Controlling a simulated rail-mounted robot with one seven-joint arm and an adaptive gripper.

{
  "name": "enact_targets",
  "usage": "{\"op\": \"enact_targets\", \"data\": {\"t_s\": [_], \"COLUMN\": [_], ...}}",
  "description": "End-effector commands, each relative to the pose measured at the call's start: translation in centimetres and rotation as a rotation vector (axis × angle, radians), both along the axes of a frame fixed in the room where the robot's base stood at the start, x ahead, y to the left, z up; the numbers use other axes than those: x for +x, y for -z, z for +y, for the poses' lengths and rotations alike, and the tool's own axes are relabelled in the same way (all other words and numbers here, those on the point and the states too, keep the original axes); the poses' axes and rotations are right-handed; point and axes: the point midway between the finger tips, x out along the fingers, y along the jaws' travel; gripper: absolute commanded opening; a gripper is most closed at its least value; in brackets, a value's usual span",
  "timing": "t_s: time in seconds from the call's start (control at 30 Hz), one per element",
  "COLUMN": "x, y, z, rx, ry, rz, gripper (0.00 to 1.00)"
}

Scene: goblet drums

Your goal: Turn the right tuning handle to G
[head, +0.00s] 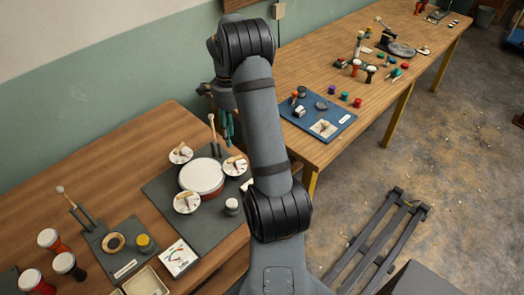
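A round drum with a white head and reddish side (202,176) sits on a dark grey mat (158,188) on the near wooden table. Round white dials with handles surround it: one at the back left (181,153), one at the front left (187,203), and the right tuning handle's dial (235,166). The right handle lies across its dial; its letters are too small to read. My gripper (229,127), with teal fingers, hangs above and behind the right dial, apart from it. Its finger gap is not clear, and nothing shows in it.
An upright beater (213,133) stands behind the drum, near my gripper. A grey cylinder (232,206) stands in front of the right dial. A blue tray (335,117) lies on the farther table.

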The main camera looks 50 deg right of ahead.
Motion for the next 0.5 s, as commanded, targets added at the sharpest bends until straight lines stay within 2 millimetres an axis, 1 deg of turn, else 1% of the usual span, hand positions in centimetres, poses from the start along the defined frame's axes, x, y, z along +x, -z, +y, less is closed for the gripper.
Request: {"op": "enact_targets", "data": {"t_s": [0.17, 0.4, 0.5], "x": [-0.4, -0.6, -0.6], "y": [2.6, 6.9, 8.3], "z": [0.1, 0.2, 0.3], "rx": [0.004, 0.003, 0.003], "ry": [-0.001, -0.001, 0.000], "rz": [0.006, 0.005, 0.004], "gripper": [0.37, 0.37, 0.37]}}
